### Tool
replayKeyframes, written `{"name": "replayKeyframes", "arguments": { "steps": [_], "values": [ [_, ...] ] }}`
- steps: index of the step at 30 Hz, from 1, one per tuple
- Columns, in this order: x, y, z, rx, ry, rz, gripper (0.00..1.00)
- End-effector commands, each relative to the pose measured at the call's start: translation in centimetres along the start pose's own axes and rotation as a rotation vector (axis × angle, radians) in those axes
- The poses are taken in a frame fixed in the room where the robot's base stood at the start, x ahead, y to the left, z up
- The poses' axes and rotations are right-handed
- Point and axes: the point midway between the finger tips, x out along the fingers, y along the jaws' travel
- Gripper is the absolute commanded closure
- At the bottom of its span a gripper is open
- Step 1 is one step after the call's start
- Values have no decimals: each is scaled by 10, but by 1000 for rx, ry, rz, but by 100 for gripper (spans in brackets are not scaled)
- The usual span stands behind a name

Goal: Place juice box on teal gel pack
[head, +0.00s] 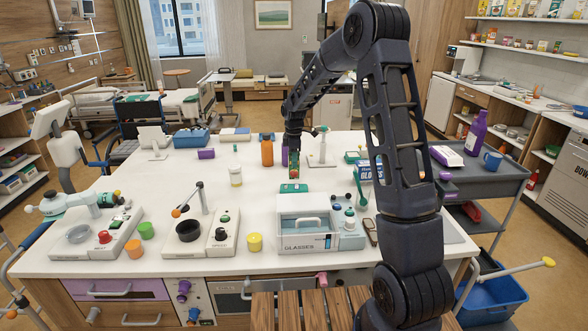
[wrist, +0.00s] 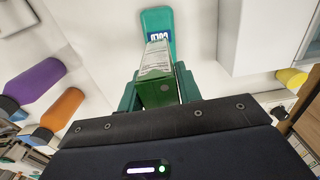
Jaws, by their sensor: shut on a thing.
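The juice box (wrist: 157,70), with a green end and a pale printed side, is held between the green fingers of my gripper (wrist: 157,88) in the wrist view. The gripper is shut on it. The teal gel pack (wrist: 156,20), with a dark blue label, lies on the white tabletop just beyond the box in that view; the box hides part of it. In the head view my gripper (head: 293,168) points down over the middle of the table. The gel pack (head: 293,188) shows small beneath it. I cannot tell whether box and pack touch.
An orange bottle (head: 267,152) stands behind and left of my gripper. The clear-lidded glasses case (head: 305,241) lies in front. A blue gloves box (head: 369,171) is to the right. Bare tabletop lies left of the gel pack.

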Motion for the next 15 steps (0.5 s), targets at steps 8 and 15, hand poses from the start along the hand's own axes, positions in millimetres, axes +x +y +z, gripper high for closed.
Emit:
{"name": "replayKeyframes", "arguments": {
  "steps": [8, 15],
  "values": [
    [25, -1, 0, 0, -1, -2, 94],
    [44, 0, 0, 1, 0, 1, 94]
  ]
}}
